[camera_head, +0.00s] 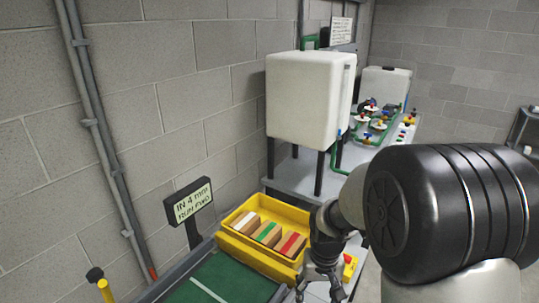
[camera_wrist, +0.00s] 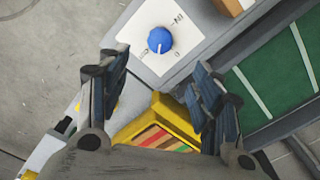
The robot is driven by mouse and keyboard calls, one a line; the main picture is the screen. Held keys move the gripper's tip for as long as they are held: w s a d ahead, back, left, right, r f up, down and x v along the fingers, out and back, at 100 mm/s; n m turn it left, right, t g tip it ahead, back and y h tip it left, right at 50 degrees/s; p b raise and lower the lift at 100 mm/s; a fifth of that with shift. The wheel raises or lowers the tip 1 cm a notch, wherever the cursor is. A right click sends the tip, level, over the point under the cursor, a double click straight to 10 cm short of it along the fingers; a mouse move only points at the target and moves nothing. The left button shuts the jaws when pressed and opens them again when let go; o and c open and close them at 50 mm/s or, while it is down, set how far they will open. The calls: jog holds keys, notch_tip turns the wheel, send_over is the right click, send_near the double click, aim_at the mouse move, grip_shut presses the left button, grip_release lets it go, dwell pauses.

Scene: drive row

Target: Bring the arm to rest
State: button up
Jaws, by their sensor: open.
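My arm reaches forward from the right of the head view, its dark rounded link filling much of that side. My gripper (camera_head: 321,290) points down at the bottom, just in front of the yellow bin (camera_head: 308,262). In the wrist view my gripper (camera_wrist: 155,70) is open, its two fingers wide apart with nothing between them. A blue knob (camera_wrist: 159,40) on a white marked plate (camera_wrist: 140,29) shows beyond the fingertips. The knob stands apart from both fingers. Its pointer aims down in the picture. The gripper's lower end is cut off in the head view.
The yellow bin holds brown blocks with white, green and red tops. A green belt (camera_head: 225,281) runs beside it. A sign (camera_head: 188,200) reads "IN 4 mm RUN FWD". A white tank (camera_head: 308,98) stands behind. Valves (camera_head: 378,122) and pipes stand further back. A block wall closes the left.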

jog(key=s+r+t, duration=0.2)
jog(key=s+r, duration=0.7)
jog(key=r, duration=0.5)
jog(key=s+r+n+t, duration=0.1)
jog(key=s+r, duration=0.4)
jog(key=s, duration=0.7)
jog(key=shift+d+t, duration=0.15)
jog(key=shift+t, duration=0.55)
jog(key=shift+w, duration=0.1)
dwell(4.6)
